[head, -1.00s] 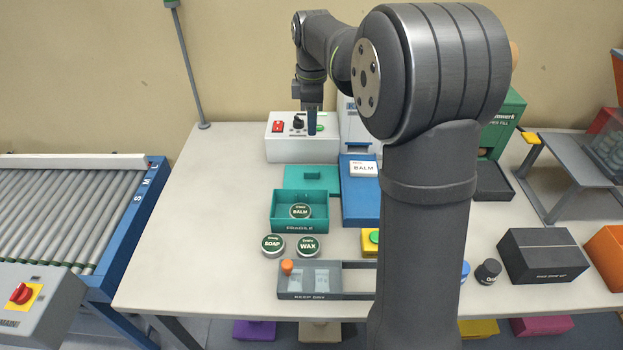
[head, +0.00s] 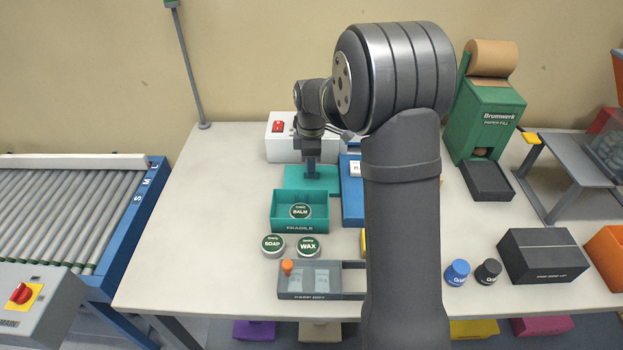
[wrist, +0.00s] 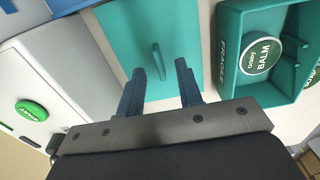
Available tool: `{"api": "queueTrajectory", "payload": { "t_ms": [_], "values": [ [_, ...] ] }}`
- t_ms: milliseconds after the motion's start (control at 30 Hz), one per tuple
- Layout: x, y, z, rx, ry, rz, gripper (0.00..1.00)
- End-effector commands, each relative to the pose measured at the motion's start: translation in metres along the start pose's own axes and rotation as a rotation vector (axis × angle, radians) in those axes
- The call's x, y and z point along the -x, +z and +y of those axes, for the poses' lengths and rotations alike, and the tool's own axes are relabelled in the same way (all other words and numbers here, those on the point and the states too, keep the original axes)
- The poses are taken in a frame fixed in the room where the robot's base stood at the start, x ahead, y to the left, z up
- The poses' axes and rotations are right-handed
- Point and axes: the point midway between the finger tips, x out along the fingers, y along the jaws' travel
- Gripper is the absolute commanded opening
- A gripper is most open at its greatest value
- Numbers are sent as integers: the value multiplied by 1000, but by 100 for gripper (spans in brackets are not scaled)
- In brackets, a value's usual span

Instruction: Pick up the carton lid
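The teal carton lid (head: 327,186) lies flat on the table behind the teal carton, partly covered by my gripper in the head view. In the wrist view the lid (wrist: 185,25) shows a raised bar handle (wrist: 159,62) at its middle. My gripper (wrist: 170,75) is open, with a finger on each side of the handle's line; I cannot tell whether the fingertips reach down around it. In the head view my gripper (head: 311,176) is over the lid. The open teal carton (head: 285,213) holds a BALM tin (head: 300,211) and also shows in the wrist view (wrist: 232,60).
A white box with a red switch (head: 279,127) and a green button stands behind the lid. A blue tray (head: 350,205) is close on the right. SOAP (head: 272,246) and WAX (head: 308,247) tins stand before the carton. The table's left side is clear.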

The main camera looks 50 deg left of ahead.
Motion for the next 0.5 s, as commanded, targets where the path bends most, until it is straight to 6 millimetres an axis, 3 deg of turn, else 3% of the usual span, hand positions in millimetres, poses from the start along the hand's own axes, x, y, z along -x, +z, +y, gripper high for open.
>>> {"api": "queueTrajectory", "payload": {
  "t_ms": [167, 433, 500],
  "values": [
    [-22, 0, 1, 0, 0, 0, 33],
    [-24, 0, 1, 0, 1, 0, 33],
    [-24, 0, 1, 0, 1, 0, 21]
  ]
}}
